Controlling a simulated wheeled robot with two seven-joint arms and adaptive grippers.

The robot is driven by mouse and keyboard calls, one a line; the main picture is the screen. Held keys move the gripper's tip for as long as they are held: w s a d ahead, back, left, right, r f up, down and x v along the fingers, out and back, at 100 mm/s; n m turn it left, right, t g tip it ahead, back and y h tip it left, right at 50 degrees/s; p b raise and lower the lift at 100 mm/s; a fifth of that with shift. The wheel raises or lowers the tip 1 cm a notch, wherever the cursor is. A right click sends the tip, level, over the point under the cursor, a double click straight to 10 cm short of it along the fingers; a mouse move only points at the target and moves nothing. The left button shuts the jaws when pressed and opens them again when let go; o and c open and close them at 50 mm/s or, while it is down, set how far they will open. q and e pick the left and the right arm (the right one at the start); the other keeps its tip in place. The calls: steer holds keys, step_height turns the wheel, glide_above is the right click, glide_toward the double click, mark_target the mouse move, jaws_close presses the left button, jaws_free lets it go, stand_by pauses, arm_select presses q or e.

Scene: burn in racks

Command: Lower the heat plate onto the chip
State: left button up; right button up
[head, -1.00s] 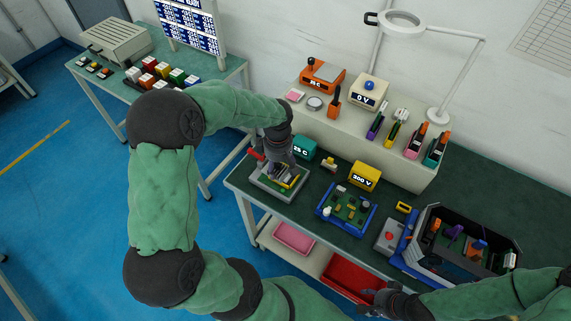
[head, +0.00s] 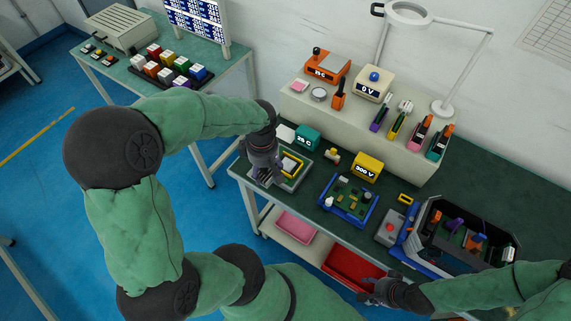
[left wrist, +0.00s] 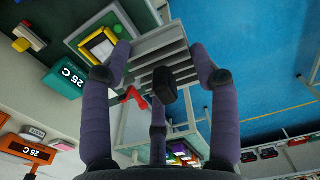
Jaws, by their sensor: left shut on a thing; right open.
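My left gripper (head: 262,172) is shut on a grey finned block, which I take for the heat plate (left wrist: 165,45). In the head view it is at the left side of a grey test fixture (head: 301,179) with a yellow frame (head: 292,163). In the left wrist view the heat plate lies between the fingers, beside the fixture (left wrist: 77,43) and not over its yellow frame. I cannot tell whether the plate touches or joins the fixture. The chip is too small to make out. My right gripper (head: 372,290) is open and empty near the table's front edge.
A teal 25 C box (head: 307,138) stands behind the fixture. A red lever-like piece (left wrist: 133,95) shows close to the fingers in the left wrist view. A blue-framed circuit board (head: 348,200) and a yellow 300 V box (head: 368,166) are to the right.

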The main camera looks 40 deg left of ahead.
arm_select(q)
steer(key=shift+w, duration=0.1)
steer(key=w+a+f, duration=0.2)
steer(key=w+f, duration=0.1)
steer(key=w, duration=1)
steer(key=b, duration=0.1)
glide_above(290, 165)
steer(key=shift+f, duration=2.05)
steer(key=shift+f+b, duration=2.2)
steer(key=shift+f, duration=0.15)
steer(key=shift+f+b, duration=0.5)
steer(key=shift+b, duration=0.35)
steer(key=o, duration=1.8)
steer(key=shift+c, duration=0.2)
